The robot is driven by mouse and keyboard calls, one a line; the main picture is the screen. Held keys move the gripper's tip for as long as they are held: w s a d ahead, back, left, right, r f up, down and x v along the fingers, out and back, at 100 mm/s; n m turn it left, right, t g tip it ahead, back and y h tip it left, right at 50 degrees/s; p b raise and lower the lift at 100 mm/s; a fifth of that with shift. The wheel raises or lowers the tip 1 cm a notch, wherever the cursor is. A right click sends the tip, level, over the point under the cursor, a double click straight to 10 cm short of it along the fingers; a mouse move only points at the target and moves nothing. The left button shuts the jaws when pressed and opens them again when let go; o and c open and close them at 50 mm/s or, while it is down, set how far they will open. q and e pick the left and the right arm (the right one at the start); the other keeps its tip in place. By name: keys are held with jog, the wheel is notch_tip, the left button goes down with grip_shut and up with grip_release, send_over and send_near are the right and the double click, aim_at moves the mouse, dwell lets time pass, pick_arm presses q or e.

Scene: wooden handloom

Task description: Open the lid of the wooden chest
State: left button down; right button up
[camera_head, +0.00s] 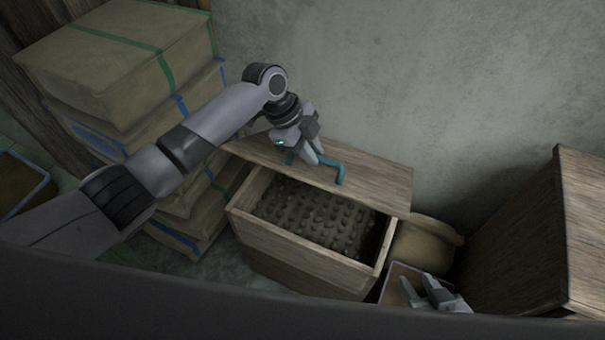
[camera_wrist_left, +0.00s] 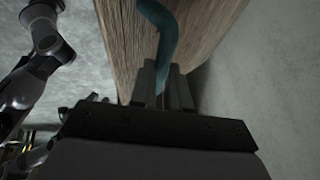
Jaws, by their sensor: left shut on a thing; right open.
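The wooden chest (camera_head: 290,250) stands in the middle of the head view. Its wooden lid (camera_head: 375,185) is set back toward the wall, so the dark, bumpy inside (camera_head: 315,218) shows. A teal handle (camera_head: 328,163) is on the lid. My left gripper (camera_head: 312,157) is shut on the handle. In the left wrist view the teal handle (camera_wrist_left: 163,40) runs between the fingers (camera_wrist_left: 163,88), with the lid's wood (camera_wrist_left: 125,35) behind it. My right gripper (camera_head: 428,297) is open and empty at the chest's front right, low in the head view.
Stacked boxes (camera_head: 120,70) with green and blue bands stand left of the chest. A grey wall (camera_head: 420,80) is behind it. A rounded tan object (camera_head: 428,243) lies right of the chest, and a large wooden piece (camera_head: 530,240) stands at far right.

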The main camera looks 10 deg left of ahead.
pick_arm(q)
jog(key=shift+w+d+r, duration=0.15)
jog(key=shift+w+r, duration=0.15)
jog(key=shift+w, duration=0.2)
jog(key=shift+w+d+r, duration=0.15)
jog(key=shift+w+r, duration=0.1)
jog(key=shift+w, duration=0.35)
jog(key=c, duration=1.4)
grip_release()
jog(key=shift+c, duration=0.2)
jog(key=o, duration=0.3)
jog(key=shift+w+f, duration=0.1)
jog(key=shift+f, duration=0.1)
jog(key=shift+o, duration=0.2)
jog(key=shift+w+d, duration=0.1)
jog(key=shift+r, duration=0.2)
jog(key=shift+r, duration=0.1)
